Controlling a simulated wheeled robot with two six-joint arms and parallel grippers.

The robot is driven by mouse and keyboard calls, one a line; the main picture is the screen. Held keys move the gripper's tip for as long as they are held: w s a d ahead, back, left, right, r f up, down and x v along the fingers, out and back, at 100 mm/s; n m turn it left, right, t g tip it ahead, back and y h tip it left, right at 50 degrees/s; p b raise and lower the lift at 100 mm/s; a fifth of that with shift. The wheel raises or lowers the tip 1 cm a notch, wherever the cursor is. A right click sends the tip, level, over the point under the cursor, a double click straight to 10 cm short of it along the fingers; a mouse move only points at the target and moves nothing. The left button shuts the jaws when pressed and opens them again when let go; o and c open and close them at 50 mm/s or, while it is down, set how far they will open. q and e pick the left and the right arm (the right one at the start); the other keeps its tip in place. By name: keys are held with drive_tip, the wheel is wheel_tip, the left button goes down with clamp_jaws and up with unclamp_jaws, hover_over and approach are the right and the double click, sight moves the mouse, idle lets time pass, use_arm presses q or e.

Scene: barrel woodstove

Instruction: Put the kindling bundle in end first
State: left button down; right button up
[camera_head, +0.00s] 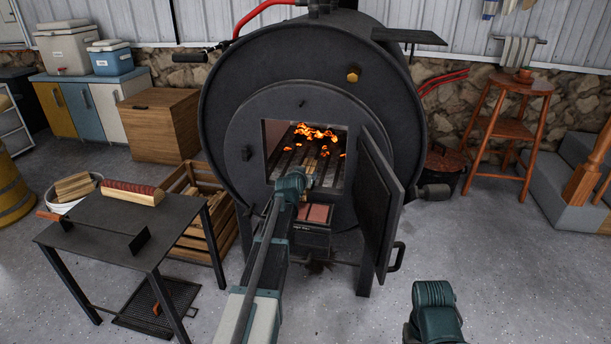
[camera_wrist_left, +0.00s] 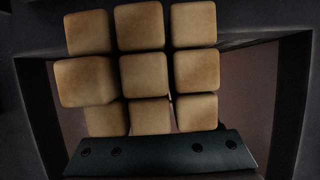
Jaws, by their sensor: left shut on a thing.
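The kindling bundle (camera_wrist_left: 142,72) fills the middle of the left wrist view, with several square pale stick ends facing the camera. My left gripper (camera_head: 293,183) is shut on it at the stove's door opening; one dark jaw (camera_wrist_left: 155,156) shows along the bundle's lower edge. In the head view my wrist mostly hides the bundle, and how deep it reaches inside cannot be told. The barrel stove (camera_head: 230,100) has its door (camera_head: 378,205) swung open to the right. Orange embers (camera_head: 315,132) glow on the grate inside.
The opening's dark frame (camera_wrist_left: 292,105) stands close around the bundle. A stool (camera_head: 520,83) is at the back right.

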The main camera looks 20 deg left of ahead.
use_arm(q)
drive_tip(key=shift+f, duration=0.2)
drive_tip(key=shift+c, duration=0.2)
unclamp_jaws()
drive_tip(key=shift+o, duration=0.2)
drive_tip(key=shift+s+r, duration=0.1)
drive_tip(key=shift+p+v, duration=1.3)
drive_tip(key=shift+v, duration=2.1)
drive_tip(key=p+v, duration=0.5)
drive_tip(key=v, duration=0.8)
drive_tip(key=shift+s, duration=0.45)
